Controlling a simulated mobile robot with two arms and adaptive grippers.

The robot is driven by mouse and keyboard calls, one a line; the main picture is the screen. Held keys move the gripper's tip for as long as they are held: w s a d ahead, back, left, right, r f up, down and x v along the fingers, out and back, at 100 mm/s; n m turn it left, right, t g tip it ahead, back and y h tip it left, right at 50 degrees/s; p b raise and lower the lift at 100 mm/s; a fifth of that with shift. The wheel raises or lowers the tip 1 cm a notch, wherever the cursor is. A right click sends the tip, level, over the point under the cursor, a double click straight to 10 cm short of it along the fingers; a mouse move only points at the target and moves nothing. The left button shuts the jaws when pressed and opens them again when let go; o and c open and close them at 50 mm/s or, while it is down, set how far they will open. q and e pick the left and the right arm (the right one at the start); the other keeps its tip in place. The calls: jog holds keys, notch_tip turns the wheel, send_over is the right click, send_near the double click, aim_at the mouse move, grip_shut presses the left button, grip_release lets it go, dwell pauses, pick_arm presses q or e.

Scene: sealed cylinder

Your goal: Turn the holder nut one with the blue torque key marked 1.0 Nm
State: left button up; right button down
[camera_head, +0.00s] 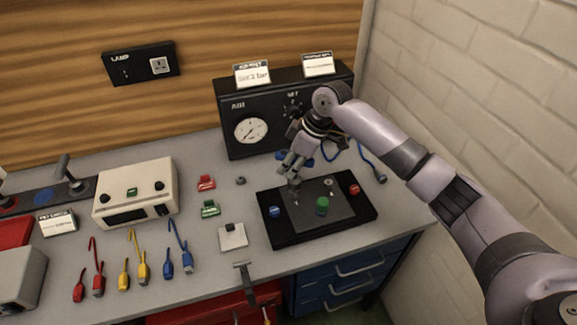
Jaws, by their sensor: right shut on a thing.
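The black fixture tray (285,239) with a grey plate lies at the right of the bench. It bears a green cylinder (322,206), a blue piece (274,211) on the left and a red piece (354,189) on the right. A small light round part (328,182), perhaps a nut, shows at the plate's back. My right gripper (293,170) points down over the plate's back left, shut on the blue torque key (310,162), whose blue handle shows on both sides of the fingers. The key's tip and its contact are unclear, and its marking is unreadable. My left gripper is not in view.
A black gauge box (226,110) stands behind the tray. Red (206,183) and green (210,209) blocks and a light square block (232,236) lie left of it. Paired red, yellow and blue leads lie farther left, before a beige instrument (135,192). A brick wall borders the right.

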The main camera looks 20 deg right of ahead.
jog(key=shift+a+f, duration=0.1)
jog(key=shift+f, duration=0.25)
jog(key=shift+f+b, duration=0.2)
jog(key=shift+b, duration=0.3)
jog(key=shift+f, duration=0.1)
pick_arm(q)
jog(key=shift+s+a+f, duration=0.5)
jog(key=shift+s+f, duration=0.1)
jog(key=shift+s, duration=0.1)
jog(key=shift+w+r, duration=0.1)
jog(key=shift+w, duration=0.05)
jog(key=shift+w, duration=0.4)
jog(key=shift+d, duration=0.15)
pick_arm(e)
jog(key=shift+f, duration=0.5)
